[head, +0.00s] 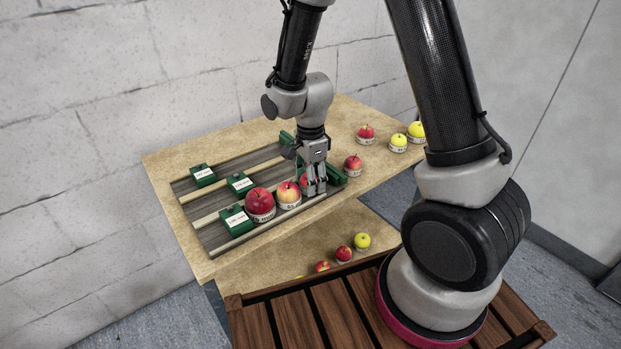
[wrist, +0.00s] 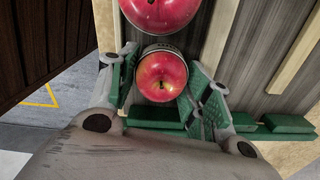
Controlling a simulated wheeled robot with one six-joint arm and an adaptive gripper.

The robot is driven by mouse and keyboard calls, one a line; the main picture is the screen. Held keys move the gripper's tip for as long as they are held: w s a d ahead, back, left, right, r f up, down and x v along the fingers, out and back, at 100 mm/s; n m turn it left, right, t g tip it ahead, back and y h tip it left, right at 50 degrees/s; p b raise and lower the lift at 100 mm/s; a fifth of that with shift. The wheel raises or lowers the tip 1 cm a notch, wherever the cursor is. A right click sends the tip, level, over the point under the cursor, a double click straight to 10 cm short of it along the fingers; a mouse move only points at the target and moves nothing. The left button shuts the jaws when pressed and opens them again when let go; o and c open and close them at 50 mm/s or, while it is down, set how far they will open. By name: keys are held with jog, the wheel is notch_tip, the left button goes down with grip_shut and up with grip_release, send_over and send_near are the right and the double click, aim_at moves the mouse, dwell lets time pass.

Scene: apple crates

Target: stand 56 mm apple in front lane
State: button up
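My gripper (head: 316,190) points down at the right end of the front lane of the slotted rack (head: 215,238). Its two fingers (wrist: 165,70) stand on either side of a red apple (wrist: 162,77) with a white ring label. The fingertips are very close to the apple; whether they press on it cannot be told. In the head view this apple (head: 304,180) is partly hidden by the fingers. Its label cannot be read. A larger red-yellow apple (head: 289,193) and a big dark red apple (head: 260,203) stand to its left in the same lane.
Green labelled blocks (head: 237,220) stand in the lanes, and green bars (wrist: 290,123) lie at the right ends. A red apple (head: 353,163) stands right of the rack, with red and yellow ones (head: 398,141) behind. More apples (head: 343,253) are on a lower shelf. The other lanes look free of apples.

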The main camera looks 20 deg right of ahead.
jog(key=o, duration=0.4)
notch_tip(320, 180, up, 11)
jog(key=s+d+r+n+t, duration=0.2)
jog(key=s+d+r+n, duration=0.5)
jog(key=r, duration=0.4)
jog(key=s+d+r+n+t, duration=0.1)
jog(key=s+d+r+n, duration=0.1)
jog(key=s, duration=0.4)
jog(key=s+d+r+n+t, duration=0.1)
jog(key=s+d+r+n, duration=0.2)
jog(key=s+d+n, duration=0.2)
jog(key=s+n, duration=0.1)
jog(key=n, duration=0.1)
jog(key=shift+d+r+n, duration=0.2)
jog(key=shift+d+n, duration=0.05)
jog(key=shift+n, duration=0.05)
